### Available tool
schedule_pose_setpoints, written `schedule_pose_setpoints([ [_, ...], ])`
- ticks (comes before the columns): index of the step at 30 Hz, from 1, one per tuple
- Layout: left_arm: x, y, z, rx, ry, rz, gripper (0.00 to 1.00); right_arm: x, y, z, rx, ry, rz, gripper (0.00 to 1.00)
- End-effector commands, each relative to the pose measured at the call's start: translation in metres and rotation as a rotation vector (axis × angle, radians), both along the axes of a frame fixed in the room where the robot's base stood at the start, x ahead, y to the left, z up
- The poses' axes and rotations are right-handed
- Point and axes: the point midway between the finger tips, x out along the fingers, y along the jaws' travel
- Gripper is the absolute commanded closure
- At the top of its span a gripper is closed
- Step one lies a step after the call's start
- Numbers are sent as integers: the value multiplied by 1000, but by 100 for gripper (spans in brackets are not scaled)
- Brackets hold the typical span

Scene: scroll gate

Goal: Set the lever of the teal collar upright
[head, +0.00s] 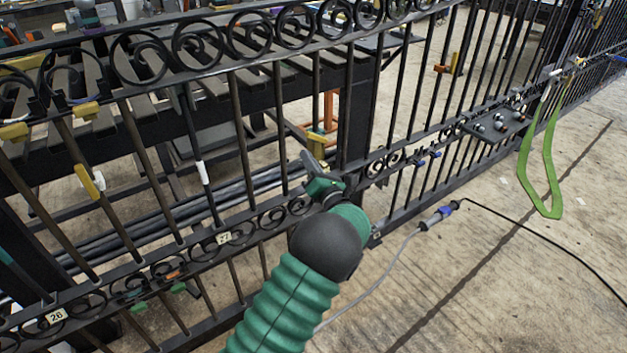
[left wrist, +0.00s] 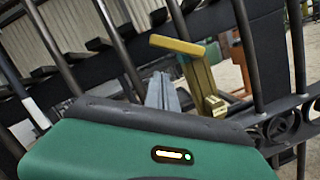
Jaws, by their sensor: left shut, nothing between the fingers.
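My left gripper (head: 312,162) is at the gate, in front of the bars near the dark post, with its grey fingers together and empty. The fingers also show in the left wrist view (left wrist: 161,90). Just beyond them is a yellow fitting (head: 321,146) with a nearly level yellow arm (left wrist: 177,45) on an upright olive-yellow piece (left wrist: 203,85); I see no contact. A small teal piece (head: 5,257) shows on a bar at the far left edge. I cannot tell whether it is the teal collar, and no lever on it is clear. My right gripper is not in view.
The black scroll gate (head: 240,120) crosses the view, with yellow and white fittings on its left bars. A green strap (head: 538,165) hangs at the right. A cable with a blue connector (head: 445,210) lies on the floor. The floor at lower right is mostly clear.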

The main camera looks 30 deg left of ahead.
Motion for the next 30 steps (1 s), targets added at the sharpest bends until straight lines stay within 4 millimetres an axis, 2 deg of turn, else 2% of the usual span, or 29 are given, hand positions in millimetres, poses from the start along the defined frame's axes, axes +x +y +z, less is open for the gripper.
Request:
schedule_pose_setpoints([
  [7,13,-7,21,-1,-1,-1,100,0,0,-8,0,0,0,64],
  [30,14,-8,26,23,59,-1,100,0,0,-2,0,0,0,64],
])
